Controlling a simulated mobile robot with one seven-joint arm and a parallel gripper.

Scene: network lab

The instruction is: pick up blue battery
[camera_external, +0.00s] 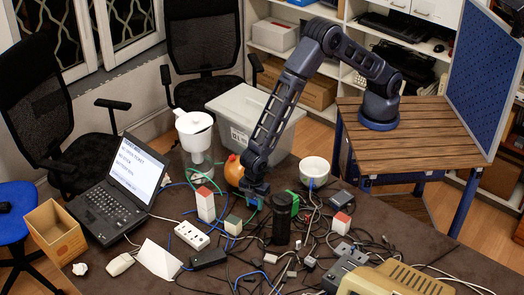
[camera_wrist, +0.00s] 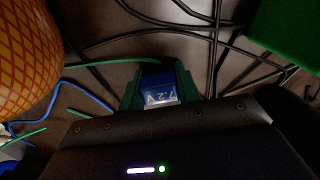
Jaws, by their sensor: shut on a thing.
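The blue battery (camera_wrist: 158,86), marked "7.2 V", shows in the wrist view between the two green fingers of my gripper (camera_wrist: 158,95). The fingers are shut on it, one on each side. Only its top part shows; the rest is hidden by my gripper's body. In the external view my gripper (camera_external: 254,200) points down, low over the table, just left of a black cylinder. I cannot make out the battery there, and cannot tell whether it touches the table.
An orange patterned round object (camera_wrist: 25,55) is close at left in the wrist view; a green block (camera_wrist: 285,35) is at right. Cables surround my gripper. The black cylinder (camera_external: 282,220), white bowl (camera_external: 315,168) and grey bin (camera_external: 235,107) stand around it on the cluttered table.

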